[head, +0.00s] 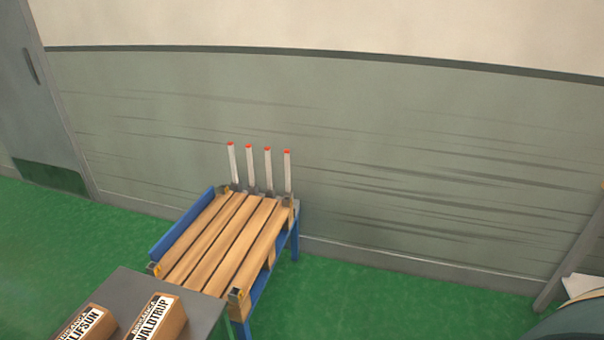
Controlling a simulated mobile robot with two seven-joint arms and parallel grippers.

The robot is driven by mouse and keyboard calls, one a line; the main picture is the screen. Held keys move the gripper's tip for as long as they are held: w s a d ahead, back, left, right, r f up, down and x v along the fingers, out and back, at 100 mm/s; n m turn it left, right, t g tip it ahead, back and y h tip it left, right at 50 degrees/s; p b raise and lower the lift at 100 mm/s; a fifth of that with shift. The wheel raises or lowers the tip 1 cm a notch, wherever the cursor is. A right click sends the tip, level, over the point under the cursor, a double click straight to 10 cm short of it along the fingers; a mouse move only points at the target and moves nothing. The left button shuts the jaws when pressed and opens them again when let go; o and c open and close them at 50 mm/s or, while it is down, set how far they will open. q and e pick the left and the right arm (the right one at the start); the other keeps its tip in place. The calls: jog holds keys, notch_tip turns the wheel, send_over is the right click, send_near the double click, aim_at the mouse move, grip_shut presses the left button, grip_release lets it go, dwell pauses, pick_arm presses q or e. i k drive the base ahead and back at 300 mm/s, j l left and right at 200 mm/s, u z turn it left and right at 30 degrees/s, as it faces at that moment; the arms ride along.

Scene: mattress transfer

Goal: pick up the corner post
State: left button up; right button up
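Several corner posts stand upright in a row at the far end of a wooden slatted pallet. They are slim, pale grey and red-tipped: the leftmost (233,164), the one beside it (251,168), another (269,169) and the rightmost (288,172). Their lower ends sit in or behind small dark holders; the exact fit is too small to tell. The pallet (225,235) rests on a blue stand (181,222) with a raised blue rail on its left. Neither gripper shows in the head view.
A grey table (135,288) in front of the pallet carries two cardboard boxes, one marked WALDTRUP (158,318) and one marked ELIFSON (88,325). A grey-green wall (420,170) stands behind the posts. Green floor (390,300) is open to the right. A grey door (40,100) is at left.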

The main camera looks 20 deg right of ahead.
aim_at(287, 152)
jog(key=i+l+z, duration=0.35)
jog(key=i+l, duration=0.95)
jog(key=l, duration=0.15)
